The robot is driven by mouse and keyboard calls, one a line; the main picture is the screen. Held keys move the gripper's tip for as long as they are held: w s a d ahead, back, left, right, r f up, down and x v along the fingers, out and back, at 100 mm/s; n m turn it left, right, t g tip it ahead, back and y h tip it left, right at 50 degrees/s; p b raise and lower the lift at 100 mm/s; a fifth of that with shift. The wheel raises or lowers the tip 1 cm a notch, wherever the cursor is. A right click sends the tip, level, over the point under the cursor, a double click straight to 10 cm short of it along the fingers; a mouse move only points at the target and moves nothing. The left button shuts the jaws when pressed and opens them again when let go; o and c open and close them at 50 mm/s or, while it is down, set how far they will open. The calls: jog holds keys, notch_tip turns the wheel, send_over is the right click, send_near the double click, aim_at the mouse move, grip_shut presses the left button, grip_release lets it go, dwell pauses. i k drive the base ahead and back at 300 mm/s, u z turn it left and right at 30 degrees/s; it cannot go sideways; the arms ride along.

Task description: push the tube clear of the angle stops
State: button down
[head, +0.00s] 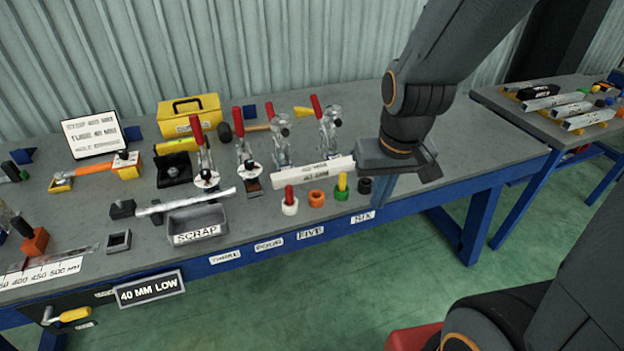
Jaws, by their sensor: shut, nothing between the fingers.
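A long silver tube (187,201) lies slanted at the front of the bench, across the back of the scrap tray. A dark block (122,209) is close to its left end. I cannot tell for sure which pieces are the angle stops. My gripper (428,172) is low over the bench at the right end of the labelled bar, shut and empty. Its body hides that end, so contact cannot be told.
Toggle clamps with red handles (318,106) stand behind the bar. The scrap tray (198,224) and several coloured pegs, one with a green ring (342,194), line the front edge. A yellow toolbox (190,113) is behind. A second bench (540,120) stands right.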

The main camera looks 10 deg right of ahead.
aim_at(295, 177)
jog(key=z, duration=0.05)
jog(key=k, duration=0.7)
jog(key=u, duration=0.8)
jog(key=i, duration=1.3)
jog(key=z, duration=0.65)
jog(key=i, duration=0.5)
jog(key=z, duration=0.4)
